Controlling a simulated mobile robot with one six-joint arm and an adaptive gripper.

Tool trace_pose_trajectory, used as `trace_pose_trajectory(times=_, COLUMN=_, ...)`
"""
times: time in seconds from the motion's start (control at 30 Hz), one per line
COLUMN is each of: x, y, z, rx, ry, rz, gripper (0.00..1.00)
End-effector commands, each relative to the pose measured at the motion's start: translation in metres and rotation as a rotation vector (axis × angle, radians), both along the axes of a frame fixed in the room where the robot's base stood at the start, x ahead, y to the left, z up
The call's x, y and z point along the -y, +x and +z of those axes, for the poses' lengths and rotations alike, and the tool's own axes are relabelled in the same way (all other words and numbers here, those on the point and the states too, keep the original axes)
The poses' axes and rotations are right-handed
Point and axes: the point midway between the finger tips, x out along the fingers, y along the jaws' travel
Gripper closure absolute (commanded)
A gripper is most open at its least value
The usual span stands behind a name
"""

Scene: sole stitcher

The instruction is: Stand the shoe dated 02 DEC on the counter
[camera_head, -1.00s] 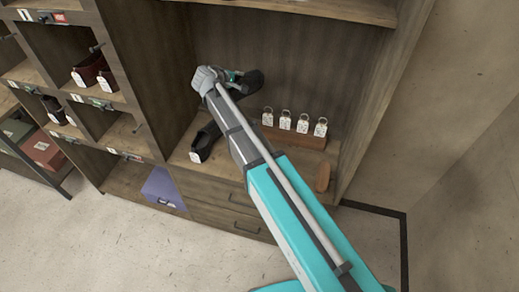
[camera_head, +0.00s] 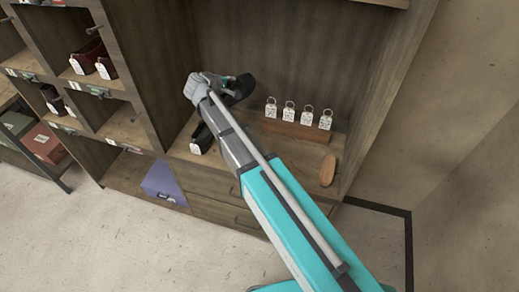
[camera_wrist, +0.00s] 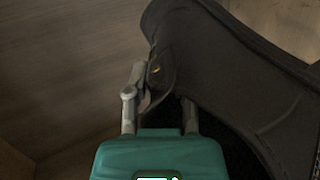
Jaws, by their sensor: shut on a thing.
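My gripper (camera_head: 229,82) is shut on a dark shoe (camera_head: 243,88) above the back of the wooden counter (camera_head: 290,156). In the wrist view the shoe (camera_wrist: 238,80) fills the upper right, and the fingers of my gripper (camera_wrist: 162,108) close on its edge. No date tag shows on the held shoe, so its date cannot be read. I cannot tell whether the shoe touches the counter. Another black shoe (camera_head: 203,136) with a white tag lies on the counter, partly hidden by my arm.
A wooden block (camera_head: 305,132) carries several white ring tags on the counter. A brown oval piece (camera_head: 328,170) lies at the counter's right end. Cubbyholes with tagged shoes (camera_head: 85,72) stand at the left. A purple box (camera_head: 163,183) sits low beside the drawers.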

Motion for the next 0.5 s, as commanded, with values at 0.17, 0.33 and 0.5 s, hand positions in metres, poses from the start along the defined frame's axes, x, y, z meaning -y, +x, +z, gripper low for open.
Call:
trace_pose_trajectory(times=0.17, x=-0.026, y=-0.024, z=-0.038, rx=0.004, ry=0.001, rz=0.060, gripper=1.00)
trace_pose_trajectory(times=0.33, x=-0.049, y=-0.046, z=-0.065, rx=0.006, ry=0.004, rz=0.114, gripper=1.00)
trace_pose_trajectory(times=0.5, x=-0.069, y=-0.066, z=-0.088, rx=0.008, ry=0.006, rz=0.166, gripper=1.00)
